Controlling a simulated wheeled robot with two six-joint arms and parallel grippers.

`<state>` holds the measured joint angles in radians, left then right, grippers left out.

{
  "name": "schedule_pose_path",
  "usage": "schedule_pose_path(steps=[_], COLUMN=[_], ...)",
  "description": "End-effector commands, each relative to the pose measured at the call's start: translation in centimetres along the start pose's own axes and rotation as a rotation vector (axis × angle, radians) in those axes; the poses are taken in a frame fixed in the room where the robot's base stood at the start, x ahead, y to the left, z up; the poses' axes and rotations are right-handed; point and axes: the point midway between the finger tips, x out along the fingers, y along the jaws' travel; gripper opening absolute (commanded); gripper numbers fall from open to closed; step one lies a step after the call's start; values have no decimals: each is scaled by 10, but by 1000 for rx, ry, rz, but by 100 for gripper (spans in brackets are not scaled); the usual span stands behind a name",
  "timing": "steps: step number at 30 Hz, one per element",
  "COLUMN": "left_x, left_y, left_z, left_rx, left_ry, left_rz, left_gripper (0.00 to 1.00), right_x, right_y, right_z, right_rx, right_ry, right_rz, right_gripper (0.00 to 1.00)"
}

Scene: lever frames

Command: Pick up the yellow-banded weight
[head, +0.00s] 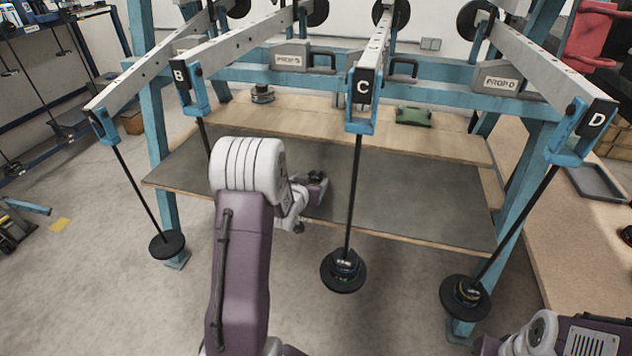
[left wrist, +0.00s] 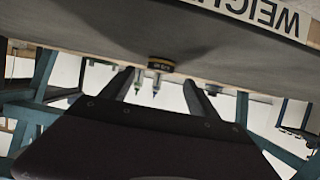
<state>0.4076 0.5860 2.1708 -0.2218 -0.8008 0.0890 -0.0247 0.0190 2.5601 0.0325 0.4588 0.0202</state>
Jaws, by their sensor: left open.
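My right gripper is not in view.
Lever beams on a blue frame carry hangers with black discs; hanger C's disc (head: 343,272) and hanger D's disc (head: 466,297) hang in front of the shelf. A green object (head: 413,116) and a dark stacked weight (head: 262,94) are on the wooden board behind. The mat's right part is clear.

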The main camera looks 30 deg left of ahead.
Motion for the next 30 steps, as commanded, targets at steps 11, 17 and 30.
schedule_pose_path(steps=[11, 17, 30], left_x=[51, 51, 51], left_y=[0, 0, 0], left_z=[4, 2, 0], left_rx=[-1, -1, 0], left_ry=[0, -1, 2], left_rz=[0, 0, 0], left_gripper=[70, 70, 4], right_x=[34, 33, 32], right_y=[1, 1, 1], right_z=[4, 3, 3], right_rx=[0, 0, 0], right_ry=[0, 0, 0], right_rz=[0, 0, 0], right_gripper=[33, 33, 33])
